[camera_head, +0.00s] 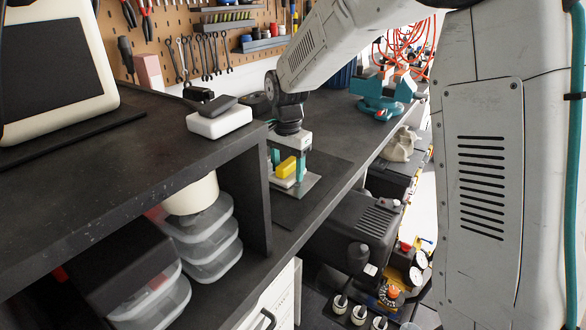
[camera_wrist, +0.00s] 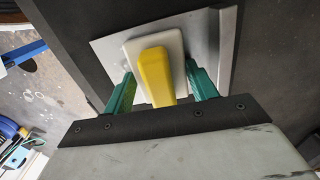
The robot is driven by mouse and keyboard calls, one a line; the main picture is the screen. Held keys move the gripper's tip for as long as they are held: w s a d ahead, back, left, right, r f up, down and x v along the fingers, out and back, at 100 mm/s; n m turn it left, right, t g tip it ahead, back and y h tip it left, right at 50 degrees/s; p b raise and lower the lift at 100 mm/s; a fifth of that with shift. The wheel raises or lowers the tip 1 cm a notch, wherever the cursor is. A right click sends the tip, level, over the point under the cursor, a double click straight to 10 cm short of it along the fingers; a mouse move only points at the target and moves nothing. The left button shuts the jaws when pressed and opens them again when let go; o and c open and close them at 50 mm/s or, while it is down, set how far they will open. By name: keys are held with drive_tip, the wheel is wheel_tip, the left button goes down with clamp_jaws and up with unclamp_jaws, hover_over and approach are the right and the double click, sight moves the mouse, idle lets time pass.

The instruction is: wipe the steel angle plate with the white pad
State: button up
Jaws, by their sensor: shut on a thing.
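The white pad (camera_wrist: 133,52) has a yellow handle (camera_wrist: 156,75) on top; in the head view, the yellow handle (camera_head: 286,167) shows between my fingers. My gripper (camera_head: 288,173) points down with its green fingers on either side of the pad, shut on it. The steel angle plate (camera_wrist: 105,50) lies flat under the pad, with a raised flange along its right side in the wrist view. The plate (camera_head: 308,186) also shows below my gripper in the head view. The pad appears to lie over the plate; whether its underside touches is hidden.
The plate lies on a dark mat (camera_head: 330,172) on the bench. To the left stands a dark shelf unit (camera_head: 258,195) with clear plastic boxes (camera_head: 210,240) inside and a white box (camera_head: 219,122) on top. A teal vise (camera_head: 380,100) stands farther back. The bench edge drops off at right.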

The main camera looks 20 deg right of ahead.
sight(303, 184)
drive_tip(key=shift+w+a, duration=1.05)
drive_tip(key=shift+w, duration=0.3)
drive_tip(key=shift+s+d, duration=0.6)
drive_tip(key=shift+s, duration=0.2)
drive_tip(key=shift+s+d, duration=0.6)
drive_tip(key=shift+s, duration=0.2)
drive_tip(key=shift+s+d+f, duration=0.1)
drive_tip(key=shift+s+d, duration=0.55)
drive_tip(key=shift+s, duration=0.25)
drive_tip(key=shift+s+d+f, duration=0.1)
drive_tip(key=shift+s+d, duration=0.55)
drive_tip(key=shift+s, duration=0.2)
drive_tip(key=shift+r, duration=0.1)
drive_tip(key=shift+w+r, duration=0.1)
drive_tip(key=shift+r, duration=2.85)
wheel_tip(303, 184, up, 3)
